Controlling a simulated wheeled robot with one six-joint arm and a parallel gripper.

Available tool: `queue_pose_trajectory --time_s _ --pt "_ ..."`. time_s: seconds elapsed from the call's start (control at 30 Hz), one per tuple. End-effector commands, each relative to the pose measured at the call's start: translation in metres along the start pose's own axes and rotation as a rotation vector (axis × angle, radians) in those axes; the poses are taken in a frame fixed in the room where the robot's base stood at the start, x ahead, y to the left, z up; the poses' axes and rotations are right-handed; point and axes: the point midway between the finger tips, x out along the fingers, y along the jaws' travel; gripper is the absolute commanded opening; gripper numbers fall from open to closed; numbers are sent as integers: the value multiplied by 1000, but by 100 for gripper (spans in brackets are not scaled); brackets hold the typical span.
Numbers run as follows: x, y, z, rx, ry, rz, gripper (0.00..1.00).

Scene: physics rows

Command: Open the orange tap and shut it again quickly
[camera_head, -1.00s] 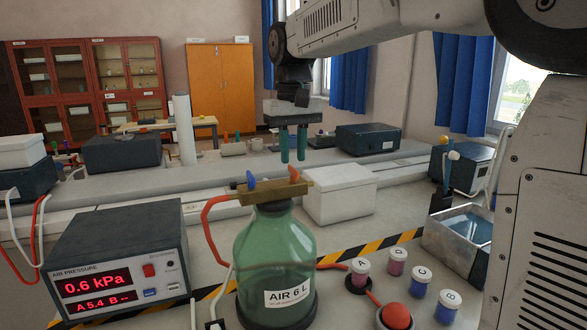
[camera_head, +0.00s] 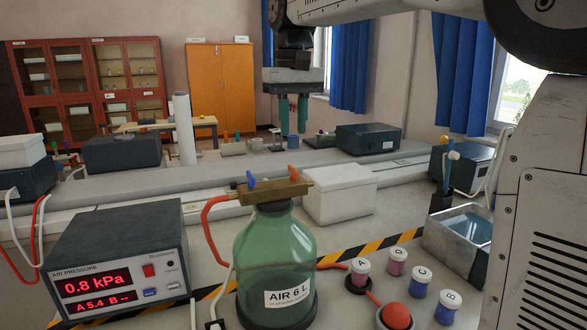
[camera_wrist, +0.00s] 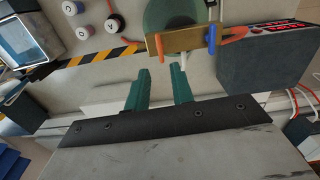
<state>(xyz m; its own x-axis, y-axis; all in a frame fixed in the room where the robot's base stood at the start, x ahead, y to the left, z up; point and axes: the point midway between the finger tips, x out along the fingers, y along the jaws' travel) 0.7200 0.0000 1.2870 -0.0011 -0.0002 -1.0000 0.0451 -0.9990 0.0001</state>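The orange tap (camera_head: 293,172) is on the right end of a brass block (camera_head: 270,190) on top of the green glass bottle (camera_head: 275,255). A blue tap (camera_head: 251,180) is on the block's left end. In the wrist view the orange tap (camera_wrist: 160,44) lies beyond the fingertips. My gripper (camera_head: 293,130) hangs above the orange tap, apart from it. Its two green fingers are spread with nothing between them, as the wrist view (camera_wrist: 158,68) also shows. I cannot tell for certain whether the tap is open or shut.
The air pressure meter (camera_head: 120,262) reads 0.8 kPa, left of the bottle. A red hose (camera_head: 212,225) curves from the block's left end. A white box (camera_head: 340,192) stands close behind the bottle. Small jars (camera_head: 421,280), a red knob (camera_head: 396,315) and a water tray (camera_head: 462,238) are at right.

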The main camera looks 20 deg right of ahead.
Motion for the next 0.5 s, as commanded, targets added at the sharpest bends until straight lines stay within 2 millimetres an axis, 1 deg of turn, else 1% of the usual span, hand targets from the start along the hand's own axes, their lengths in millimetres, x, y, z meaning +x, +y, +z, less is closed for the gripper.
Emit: queue_pose_trajectory --time_s 0.07,0.5 --pt "-2 0 8 0 2 0 24" --pt "-12 -4 73 -1 3 0 24"
